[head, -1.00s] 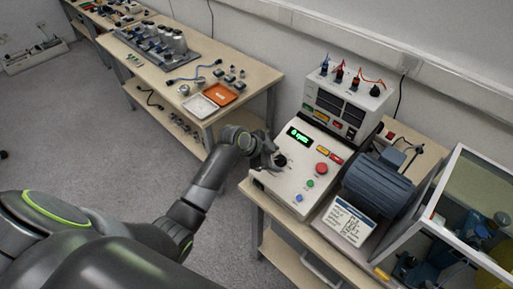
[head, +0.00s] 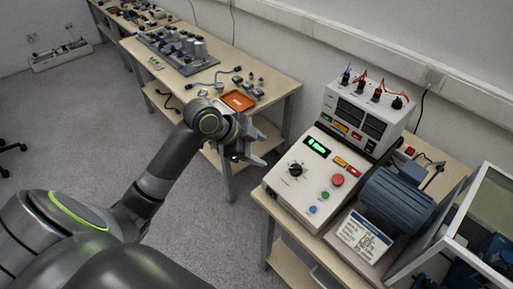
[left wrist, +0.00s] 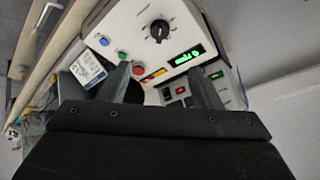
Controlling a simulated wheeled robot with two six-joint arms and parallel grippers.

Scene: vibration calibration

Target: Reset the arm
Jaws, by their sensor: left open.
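My left gripper (head: 254,158) is open and empty in the head view. It hangs in the air to the left of the control box (head: 313,176), apart from it. The box is light-coloured, with a black knob (head: 295,170), a green display (head: 317,146), a red button (head: 337,180), and smaller green and blue buttons. In the left wrist view the two fingers (left wrist: 165,88) are spread, with the control box beyond them and its knob (left wrist: 159,30) clear of them. My right gripper is not in view.
A blue motor (head: 393,205) and a printed card (head: 362,238) stand right of the control box. A meter unit (head: 361,117) is behind it. An orange tray (head: 238,100) lies on the long table at the back. Open floor lies on the left.

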